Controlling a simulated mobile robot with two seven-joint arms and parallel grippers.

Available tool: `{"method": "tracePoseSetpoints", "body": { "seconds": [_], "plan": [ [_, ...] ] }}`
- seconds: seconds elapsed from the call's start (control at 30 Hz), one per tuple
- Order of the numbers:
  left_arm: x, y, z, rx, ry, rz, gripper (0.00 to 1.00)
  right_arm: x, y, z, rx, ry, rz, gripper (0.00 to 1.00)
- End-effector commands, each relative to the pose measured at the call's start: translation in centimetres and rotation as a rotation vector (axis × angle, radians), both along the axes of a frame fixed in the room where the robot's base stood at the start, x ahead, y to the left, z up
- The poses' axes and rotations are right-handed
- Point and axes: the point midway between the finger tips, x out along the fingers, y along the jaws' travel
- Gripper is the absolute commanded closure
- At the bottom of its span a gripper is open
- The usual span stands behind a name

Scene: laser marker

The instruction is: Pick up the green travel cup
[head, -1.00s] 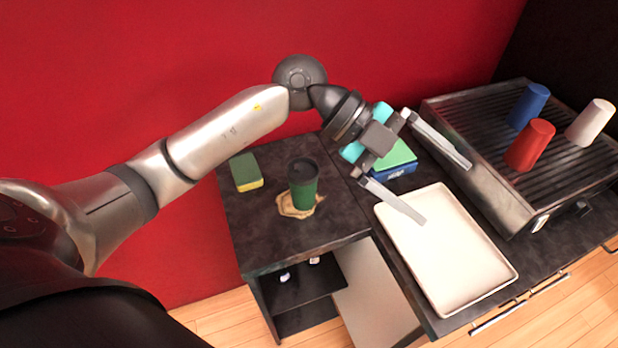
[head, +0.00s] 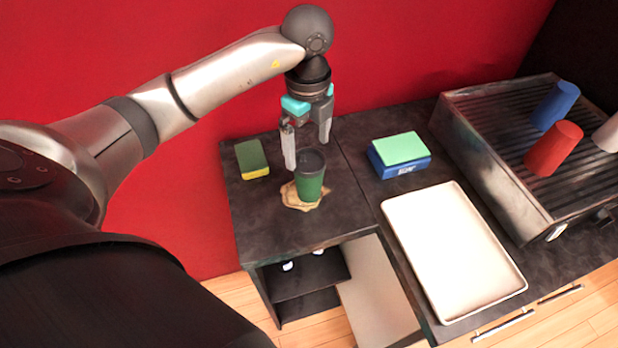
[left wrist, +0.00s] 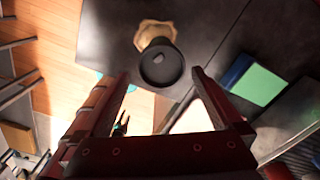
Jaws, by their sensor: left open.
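My left gripper (head: 308,154) is open and points down, above and just behind the cup in the head view. Its fingers hold nothing. In the left wrist view the cup's dark lid (left wrist: 161,67) shows ahead of the open fingers, between their lines. My right gripper is not in view.
A green and yellow sponge (head: 252,159) lies left of the cup. A blue box with a green top (head: 401,154) and a cream tray (head: 452,249) lie to the right. Farther right, a metal rack (head: 497,150) bears a blue cup (head: 555,105), a red cup (head: 553,148) and a white cup (head: 609,134).

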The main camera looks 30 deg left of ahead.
Motion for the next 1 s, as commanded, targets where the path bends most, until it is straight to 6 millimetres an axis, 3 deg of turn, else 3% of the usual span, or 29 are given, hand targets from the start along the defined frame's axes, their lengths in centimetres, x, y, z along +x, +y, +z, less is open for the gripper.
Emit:
{"method": "tracePoseSetpoints", "body": {
  "seconds": [0.1,0.37,0.63,0.93,1.0],
  "plan": [
    [0.0,-0.1,-1.9,-0.002,0.002,-0.002,0.0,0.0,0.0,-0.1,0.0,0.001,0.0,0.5],
    [0.0,-0.1,-3.8,-0.003,0.003,-0.002,0.0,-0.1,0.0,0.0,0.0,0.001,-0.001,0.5],
    [0.1,-0.1,-7.6,-0.002,0.001,-0.003,0.0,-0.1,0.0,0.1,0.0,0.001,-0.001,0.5],
    [0.1,-0.1,-8.1,-0.001,-0.001,-0.004,0.0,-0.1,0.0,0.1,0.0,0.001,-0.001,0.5],
    [0.1,-0.1,-8.1,-0.001,-0.002,-0.004,0.08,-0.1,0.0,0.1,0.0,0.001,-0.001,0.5]
  ]
}}
